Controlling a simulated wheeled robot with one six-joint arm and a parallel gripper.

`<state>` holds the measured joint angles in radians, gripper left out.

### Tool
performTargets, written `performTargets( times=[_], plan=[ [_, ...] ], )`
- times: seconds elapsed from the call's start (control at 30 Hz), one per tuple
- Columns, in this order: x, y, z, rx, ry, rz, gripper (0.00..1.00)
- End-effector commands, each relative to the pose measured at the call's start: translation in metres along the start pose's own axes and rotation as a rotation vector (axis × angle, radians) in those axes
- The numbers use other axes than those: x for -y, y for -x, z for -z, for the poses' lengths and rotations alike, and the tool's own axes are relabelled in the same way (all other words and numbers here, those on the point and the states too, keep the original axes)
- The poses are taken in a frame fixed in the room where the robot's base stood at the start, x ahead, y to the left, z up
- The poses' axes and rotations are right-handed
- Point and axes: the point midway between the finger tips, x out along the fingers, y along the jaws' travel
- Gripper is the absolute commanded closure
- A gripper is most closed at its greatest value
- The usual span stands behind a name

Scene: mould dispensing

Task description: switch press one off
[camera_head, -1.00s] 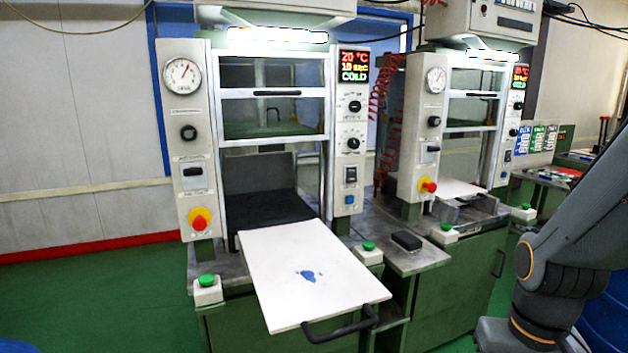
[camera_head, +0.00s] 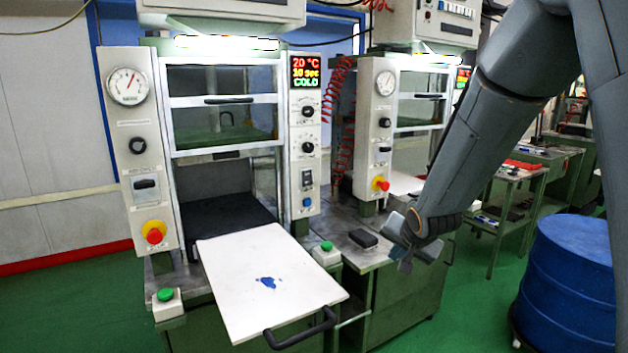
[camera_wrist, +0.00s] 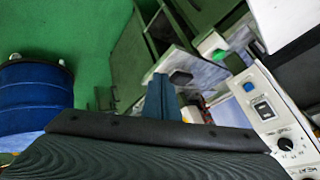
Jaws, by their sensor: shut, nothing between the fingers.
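Press one (camera_head: 222,100) stands at the left in the head view, with a lit display (camera_head: 305,72) reading 20 °C, 10 sec, COLD. Its dark rocker switch (camera_head: 307,179) sits on the right panel, below two black knobs and above a blue button (camera_head: 307,202). In the wrist view the rocker switch (camera_wrist: 263,108) and blue button (camera_wrist: 249,87) show at the right. My gripper (camera_head: 404,265) is shut and empty, to the right of and below the switch, apart from it. Its fingers (camera_wrist: 161,97) also show in the wrist view.
A white tray (camera_head: 240,262) with a blue patch juts out from press one. A black block (camera_head: 363,238) lies on the bench near my gripper. The second press (camera_head: 385,130) stands behind my arm. A blue drum (camera_head: 575,270) is at the right.

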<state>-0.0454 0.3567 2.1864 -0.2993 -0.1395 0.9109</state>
Motion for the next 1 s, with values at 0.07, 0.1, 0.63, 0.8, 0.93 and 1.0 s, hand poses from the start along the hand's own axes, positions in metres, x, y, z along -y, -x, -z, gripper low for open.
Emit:
performTargets(
  times=[0.07, 0.1, 0.63, 0.8, 0.93, 1.0],
  plan=[
    [0.046, -0.02, 0.029, -0.06, -0.117, 0.136, 1.0],
    [0.07, -0.028, 0.042, -0.08, -0.181, 0.214, 1.0],
    [0.229, -0.043, 0.076, 0.094, -0.623, 0.819, 1.0],
    [0.229, -0.043, 0.076, 0.097, -0.627, 0.822, 1.0],
    [0.229, -0.043, 0.076, 0.096, -0.627, 0.821, 1.0],
    [0.23, -0.045, 0.076, 0.096, -0.626, 0.821, 1.0]
  ],
)
